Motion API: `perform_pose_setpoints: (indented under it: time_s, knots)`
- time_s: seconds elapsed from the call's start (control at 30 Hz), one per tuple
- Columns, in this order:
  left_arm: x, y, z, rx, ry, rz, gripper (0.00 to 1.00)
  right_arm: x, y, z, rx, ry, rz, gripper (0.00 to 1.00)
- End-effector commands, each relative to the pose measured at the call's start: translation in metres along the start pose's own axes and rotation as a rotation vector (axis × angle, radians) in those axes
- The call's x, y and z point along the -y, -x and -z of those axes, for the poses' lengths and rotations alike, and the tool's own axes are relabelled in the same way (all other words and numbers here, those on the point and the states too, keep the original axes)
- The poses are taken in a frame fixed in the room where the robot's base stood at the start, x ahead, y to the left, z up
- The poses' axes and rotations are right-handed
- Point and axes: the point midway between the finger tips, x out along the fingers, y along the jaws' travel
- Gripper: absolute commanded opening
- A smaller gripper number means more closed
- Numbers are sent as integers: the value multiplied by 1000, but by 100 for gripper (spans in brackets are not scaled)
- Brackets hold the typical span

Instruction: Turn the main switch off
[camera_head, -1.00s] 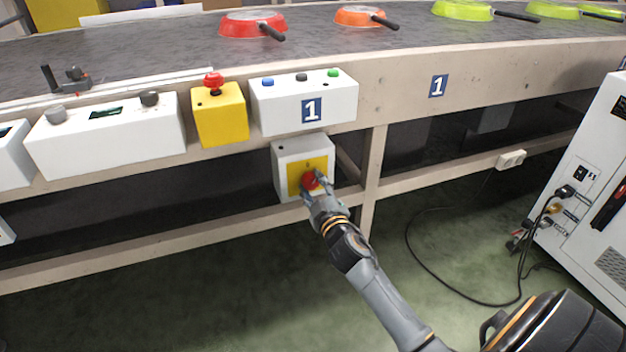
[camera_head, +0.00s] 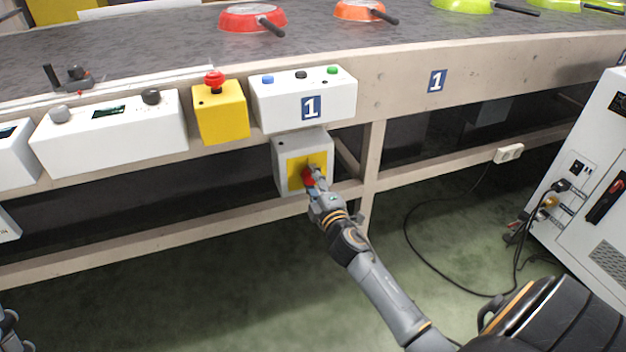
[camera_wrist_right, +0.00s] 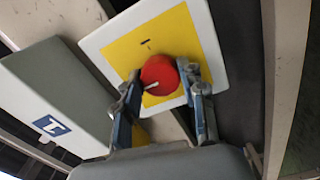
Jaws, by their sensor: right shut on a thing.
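The main switch is a grey box (camera_head: 283,150) with a yellow plate (camera_head: 295,164), under the conveyor edge. Its red round knob (camera_head: 307,177) is partly hidden by my right gripper (camera_head: 314,182). In the right wrist view the knob (camera_wrist_right: 159,74) sits between the two fingers of my right gripper (camera_wrist_right: 160,78), which are shut on its sides. A white line on the knob points to the lower left there. A short black mark shows on the yellow plate above the knob. A grey part at the lower left corner looks like my left gripper (camera_head: 8,328), mostly cut off.
Above the switch is a white button box (camera_head: 335,102) marked 1. A yellow box (camera_head: 221,118) with a red emergency button is to its left. A beam (camera_head: 220,212) and post (camera_head: 373,160) are close by. A white cabinet (camera_head: 590,215) with cables stands right.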

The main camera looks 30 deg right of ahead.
Motion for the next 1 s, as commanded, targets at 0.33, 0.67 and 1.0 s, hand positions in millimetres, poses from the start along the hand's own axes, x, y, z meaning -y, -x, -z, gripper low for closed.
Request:
perform_pose_setpoints:
  time_s: [0.33, 0.67, 1.0]
  knots:
    - [0, 0, -1, 4, -1, 0, 40, 0, 0, 1, -3, 6, 0, 9]
    - [0, 0, 0, 3, -1, 0, 40, 0, 0, 1, -2, 4, 0, 63]
    - [0, 0, -1, 5, 1, 0, 40, 2, 17, 0, -1, 3, 2, 63]
